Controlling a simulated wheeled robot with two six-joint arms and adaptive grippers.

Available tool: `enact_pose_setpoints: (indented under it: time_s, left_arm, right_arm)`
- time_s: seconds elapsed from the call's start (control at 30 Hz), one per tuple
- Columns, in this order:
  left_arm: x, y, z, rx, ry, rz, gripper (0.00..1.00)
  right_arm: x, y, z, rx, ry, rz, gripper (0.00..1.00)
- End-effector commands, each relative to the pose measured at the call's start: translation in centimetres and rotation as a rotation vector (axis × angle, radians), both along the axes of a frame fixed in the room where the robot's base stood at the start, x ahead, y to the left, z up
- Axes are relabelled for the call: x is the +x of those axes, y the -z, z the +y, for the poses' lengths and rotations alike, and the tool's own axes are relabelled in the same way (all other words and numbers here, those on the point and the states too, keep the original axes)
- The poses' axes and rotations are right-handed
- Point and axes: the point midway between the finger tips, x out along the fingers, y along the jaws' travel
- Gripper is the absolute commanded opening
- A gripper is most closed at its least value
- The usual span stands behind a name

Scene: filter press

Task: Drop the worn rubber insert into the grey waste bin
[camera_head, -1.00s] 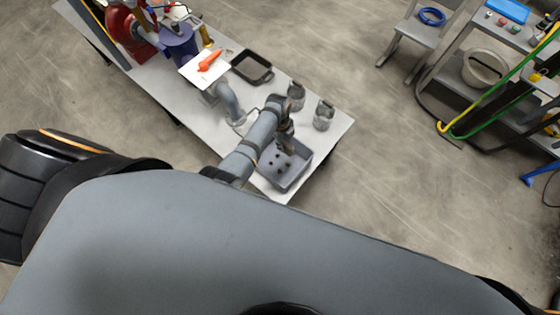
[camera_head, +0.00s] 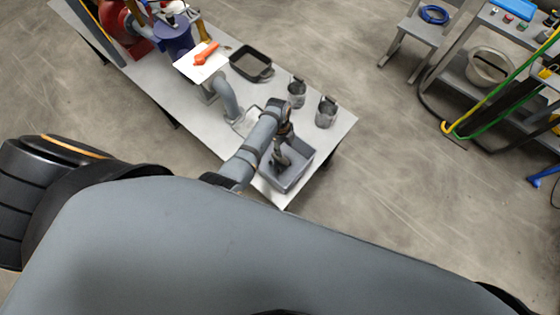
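A grey open-topped bin (camera_head: 303,172) stands on the near right corner of the white table. My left gripper (camera_head: 281,161) points down over the bin, with its fingers at or inside the opening. At this size I cannot tell whether the fingers are open or shut. The worn rubber insert cannot be made out; it may be hidden by the gripper or by my arm. Most of the bin's floor is covered by the gripper. My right gripper is not in view.
Two metal cups (camera_head: 297,93) (camera_head: 326,112) stand on the table behind the bin. A black tray (camera_head: 251,64) and a white board with an orange-red object (camera_head: 206,53) lie farther back. A grey shelf with a bucket (camera_head: 489,67) stands at the right.

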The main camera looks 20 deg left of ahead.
Motion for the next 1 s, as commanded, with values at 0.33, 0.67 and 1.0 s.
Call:
enact_pose_setpoints:
  time_s: [0.33, 0.67, 1.0]
  left_arm:
    - [0.1, -0.3, 0.0, 0.000, 0.000, -0.001, 0.52]
    - [0.5, -7.3, 0.9, 0.001, -0.001, -0.004, 0.52]
    - [0.6, -11.8, 1.5, 0.000, 0.000, 0.000, 0.52]
  right_arm:
    - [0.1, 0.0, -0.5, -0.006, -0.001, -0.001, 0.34]
    - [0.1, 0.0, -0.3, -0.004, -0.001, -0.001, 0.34]
    - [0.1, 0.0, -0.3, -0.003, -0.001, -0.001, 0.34]
